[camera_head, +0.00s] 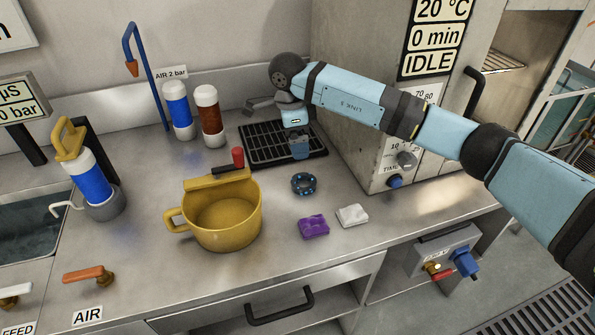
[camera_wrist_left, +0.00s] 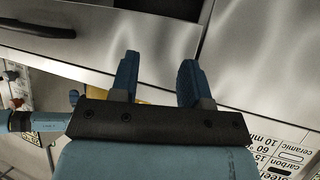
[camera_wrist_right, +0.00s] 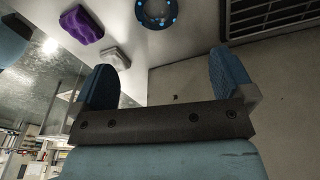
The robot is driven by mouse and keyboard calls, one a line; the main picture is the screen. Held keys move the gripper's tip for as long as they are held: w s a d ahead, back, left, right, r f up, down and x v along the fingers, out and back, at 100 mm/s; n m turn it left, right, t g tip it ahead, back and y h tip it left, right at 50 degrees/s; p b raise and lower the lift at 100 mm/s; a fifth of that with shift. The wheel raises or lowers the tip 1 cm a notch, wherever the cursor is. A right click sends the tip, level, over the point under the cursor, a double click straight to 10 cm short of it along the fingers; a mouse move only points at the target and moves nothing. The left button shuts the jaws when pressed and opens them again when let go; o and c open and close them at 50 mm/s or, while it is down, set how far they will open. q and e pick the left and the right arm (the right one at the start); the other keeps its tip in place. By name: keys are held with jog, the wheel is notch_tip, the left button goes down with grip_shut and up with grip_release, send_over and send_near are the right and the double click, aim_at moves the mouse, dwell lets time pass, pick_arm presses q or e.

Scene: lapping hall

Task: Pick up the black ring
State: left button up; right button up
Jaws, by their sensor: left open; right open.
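The black ring (camera_head: 303,191), dotted with blue, lies flat on the steel counter between the yellow pot and the grey cabinet. It also shows at the top edge of the right wrist view (camera_wrist_right: 157,23), partly cut off. My right gripper (camera_head: 300,151) hangs over the front part of the black drain grate, behind the ring and apart from it. In the right wrist view its jaws (camera_wrist_right: 163,80) are open and empty. My left gripper is outside the head view; in the left wrist view its jaws (camera_wrist_left: 158,75) are open and empty, with steel surfaces beyond.
A purple block (camera_head: 313,227) and a white block (camera_head: 352,215) lie in front of the ring. The yellow pot (camera_head: 222,237) stands left of it. The drain grate (camera_head: 262,150) lies behind, and the grey cabinet (camera_head: 350,130) rises at the right. Bottles (camera_head: 178,110) stand at the back.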

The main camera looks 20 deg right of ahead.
jog(key=b, duration=0.3)
send_near(304, 186)
jog(key=shift+w+d+f+b, duration=0.15)
jog(key=shift+f+b, duration=0.25)
jog(key=shift+f, duration=0.15)
jog(key=shift+w+d+f+b, duration=0.1)
jog(key=shift+d+f+b, duration=0.05)
jog(key=shift+f+b, duration=0.3)
jog(key=shift+f, duration=0.2)
jog(key=shift+s+f, duration=0.1)
jog(key=shift+f, duration=0.15)
notch_tip(304, 186, down, 4)
jog(key=shift+s+d+r+b, duration=0.1)
jog(key=shift+s+b, duration=0.05)
jog(key=shift+b, duration=1)
jog(key=shift+d+f, duration=0.1)
jog(key=shift+f, duration=0.25)
jog(key=shift+r, duration=0.1)
jog(key=c, duration=1)
pick_arm(q)
jog(key=shift+d+f+t+h, duration=0.2)
jog(key=shift+d+f, duration=0.05)
jog(key=shift+f, duration=0.25)
jog(key=shift+d+f+t+h, duration=0.2)
jog(key=shift+d+f, duration=0.05)
jog(key=shift+f, duration=0.25)
pick_arm(e)
jog(key=shift+r, duration=0.1)
